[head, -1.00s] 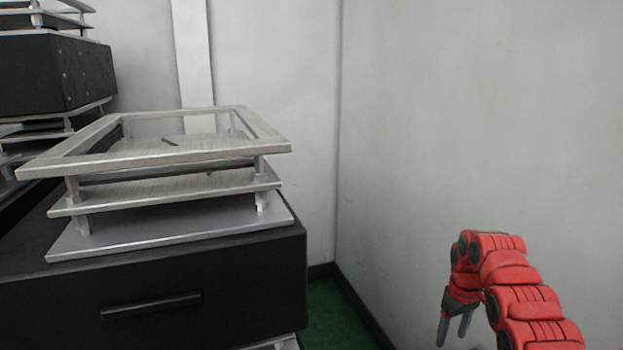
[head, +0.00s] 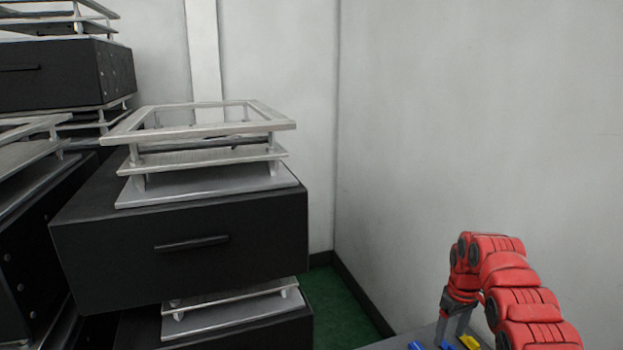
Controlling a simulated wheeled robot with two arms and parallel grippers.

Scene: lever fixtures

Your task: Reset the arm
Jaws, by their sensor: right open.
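My right arm comes in red from the lower right, bent at the top and pointing down. Its right gripper (head: 453,335) is open and empty, with its two grey fingers apart. Just below and beside the fingers, a grey surface (head: 398,341) shows at the bottom edge. On it are a blue piece (head: 416,345) and a yellow piece (head: 469,342), with more blue close to the fingers. They may be lever parts, but most of them is cut off by the frame. I cannot tell whether the fingers touch them. My left gripper is out of view.
A stack of black drawer boxes (head: 185,243) with a silver rack (head: 197,131) on top stands at left, with more stacks behind and beside it. Pale walls (head: 480,130) meet in a corner. Green floor (head: 337,306) shows between the stack and the right wall.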

